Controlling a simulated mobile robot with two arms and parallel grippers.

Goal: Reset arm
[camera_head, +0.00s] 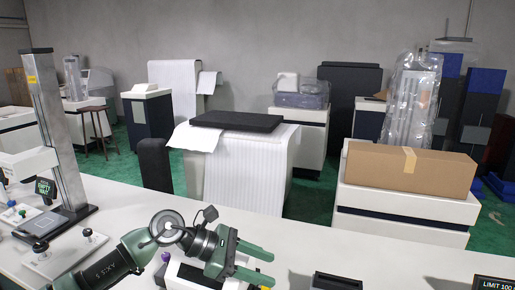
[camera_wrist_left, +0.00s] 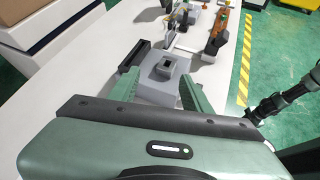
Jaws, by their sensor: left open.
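My left arm comes in from the lower left in the head view. Its green left gripper (camera_head: 270,269) is over the white table (camera_head: 395,245), fingers apart and pointing right, with nothing between them. In the left wrist view the same gripper (camera_wrist_left: 158,82) has its two green fingers spread. My right gripper is in neither view.
A silver column stand (camera_head: 55,130) rises at the table's left. A black slotted piece (camera_head: 338,281) and a "LIMIT 100" display (camera_head: 493,284) are at the front edge. A cardboard box (camera_head: 410,170) sits behind the table. Orange-and-dark tools (camera_wrist_left: 218,32) lie farther along it.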

